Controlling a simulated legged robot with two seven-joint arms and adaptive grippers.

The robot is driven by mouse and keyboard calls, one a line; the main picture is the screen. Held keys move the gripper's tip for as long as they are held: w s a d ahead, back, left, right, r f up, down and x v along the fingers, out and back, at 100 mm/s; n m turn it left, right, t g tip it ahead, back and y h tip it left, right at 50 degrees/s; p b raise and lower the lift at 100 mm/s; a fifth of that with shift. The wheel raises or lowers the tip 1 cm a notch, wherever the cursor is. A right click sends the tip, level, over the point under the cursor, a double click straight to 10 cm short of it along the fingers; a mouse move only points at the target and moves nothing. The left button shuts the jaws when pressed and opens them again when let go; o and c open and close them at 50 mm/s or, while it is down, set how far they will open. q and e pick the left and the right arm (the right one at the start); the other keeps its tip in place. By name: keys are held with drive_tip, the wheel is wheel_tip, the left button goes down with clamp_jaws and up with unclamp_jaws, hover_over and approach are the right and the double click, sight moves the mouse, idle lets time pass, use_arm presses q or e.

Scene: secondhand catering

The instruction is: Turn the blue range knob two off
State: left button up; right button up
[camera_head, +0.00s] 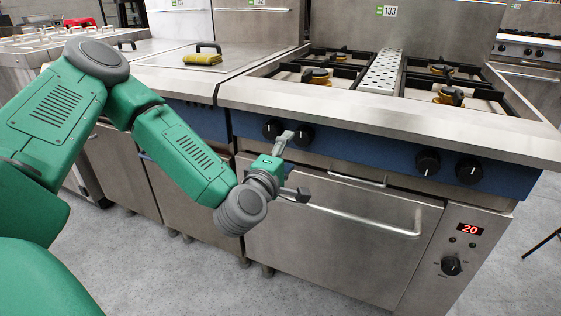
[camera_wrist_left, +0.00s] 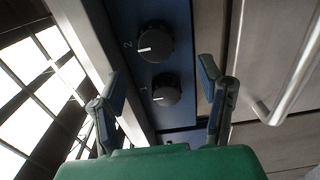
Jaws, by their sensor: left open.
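The blue range panel (camera_head: 365,150) runs along the cooker's front with black knobs. Knob two (camera_wrist_left: 155,41) carries a "2" beside it in the wrist view; its white mark points left there, slightly down. It is the second knob from the left in the head view (camera_head: 304,135). Knob one (camera_wrist_left: 166,90), marked "1", sits nearer in the wrist view and leftmost in the head view (camera_head: 272,129). My left gripper (camera_head: 291,168) is open and empty in front of the panel. In the wrist view its fingers (camera_wrist_left: 161,78) stand apart either side of knob one, with knob two beyond.
The oven handle (camera_head: 360,220) runs below the panel, close to the lower finger. The steel front edge (camera_head: 400,122) juts above the knobs. Two more knobs (camera_head: 428,161) sit further right. An oven control with a red "20" display (camera_head: 469,229) is at lower right.

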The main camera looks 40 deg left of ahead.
use_arm(q)
drive_tip(key=shift+v, duration=2.2)
drive_tip(key=shift+a+f, duration=0.1)
drive_tip(key=shift+a, duration=0.1)
drive_tip(key=s+d+f+m+g+h+p, duration=0.5)
drive_tip(key=s+d+f+m+g+h, duration=0.3)
drive_tip(key=d+f+m, duration=0.5)
drive_tip(key=s+a+f+m+g+y+p, duration=0.1)
drive_tip(key=s+a+f+m+g, duration=0.1)
drive_tip(key=s, duration=0.4)
drive_tip(key=s+a+f+m+g+y+p, duration=0.1)
drive_tip(key=s+a+f+m+g, duration=0.1)
drive_tip(key=s, duration=0.5)
drive_tip(key=s+a+f+m+g+y+p, duration=0.1)
drive_tip(key=s+f+m+g, duration=0.3)
drive_tip(key=s, duration=0.2)
drive_tip(key=shift+s+a+m+g+y+p, duration=0.3)
drive_tip(key=shift+s+a+g+p, duration=0.05)
drive_tip(key=shift+a+g, duration=0.05)
drive_tip(key=shift+w, duration=0.1)
